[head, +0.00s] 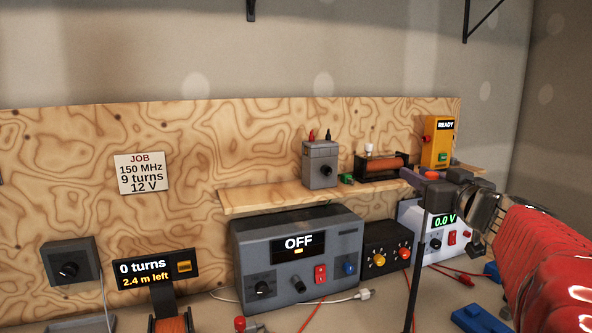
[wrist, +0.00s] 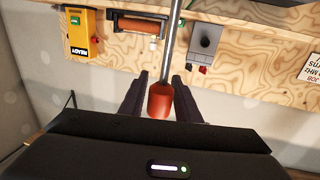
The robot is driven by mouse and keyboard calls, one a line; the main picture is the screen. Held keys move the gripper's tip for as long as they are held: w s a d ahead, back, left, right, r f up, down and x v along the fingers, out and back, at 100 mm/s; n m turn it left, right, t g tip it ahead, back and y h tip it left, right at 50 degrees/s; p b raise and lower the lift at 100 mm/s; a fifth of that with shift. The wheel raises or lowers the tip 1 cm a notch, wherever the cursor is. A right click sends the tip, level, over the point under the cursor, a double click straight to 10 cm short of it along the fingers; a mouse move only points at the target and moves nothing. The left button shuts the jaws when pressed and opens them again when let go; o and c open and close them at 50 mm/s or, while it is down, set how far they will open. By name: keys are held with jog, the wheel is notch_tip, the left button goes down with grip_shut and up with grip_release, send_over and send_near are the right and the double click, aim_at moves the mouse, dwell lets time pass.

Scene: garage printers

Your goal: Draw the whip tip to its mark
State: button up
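The whip is a thin upright rod (head: 414,262) standing in front of the bench in the head view, and it shows as a grey rod (wrist: 172,45) in the wrist view. Its red tip (wrist: 160,102) lies between the two dark fingers of my gripper (wrist: 159,78). In the head view my gripper (head: 430,181) reaches in from the right at the rod's top, with a bit of red between the fingers. The fingers sit close on both sides of the tip; I cannot tell whether they press on it. I cannot make out a mark.
Behind stand a grey box reading OFF (head: 268,272), a white supply reading 0.0 V (head: 462,243) and a black knob box (head: 377,262). A wooden shelf (head: 270,196) carries a grey terminal box (head: 320,172), a copper coil (head: 384,166) and a yellow READY box (head: 432,150). Blue pieces (head: 474,318) lie at front right.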

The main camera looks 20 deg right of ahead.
grip_shut()
jog(key=shift+s+f, duration=0.1)
dwell(0.3)
